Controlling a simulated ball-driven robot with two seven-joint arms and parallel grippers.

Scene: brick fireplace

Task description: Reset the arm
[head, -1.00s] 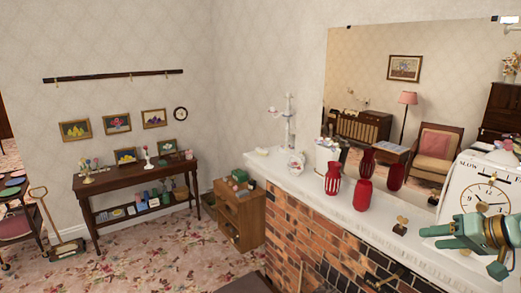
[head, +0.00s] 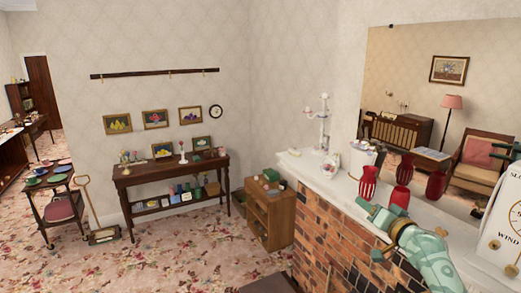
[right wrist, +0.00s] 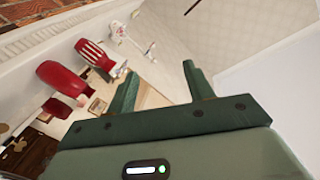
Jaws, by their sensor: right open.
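My right gripper (head: 376,226) is green with brass-coloured parts and reaches in from the lower right of the head view, in front of the mantel's front edge. In the right wrist view its two green fingers (right wrist: 160,78) stand apart with nothing between them. My right arm (head: 432,262) runs back to the lower right corner. A red striped vase (head: 368,183) and a plain red vase (head: 399,197) stand on the white mantel (head: 330,183), just beyond the gripper in the picture.
A brick fireplace (head: 330,240) is below the mantel. A white clock box (head: 497,232) stands at the right edge, near my arm. A mirror (head: 420,75) hangs behind. A wooden cabinet (head: 270,218) and dark side table (head: 170,172) stand left; carpet (head: 200,255) is open before them.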

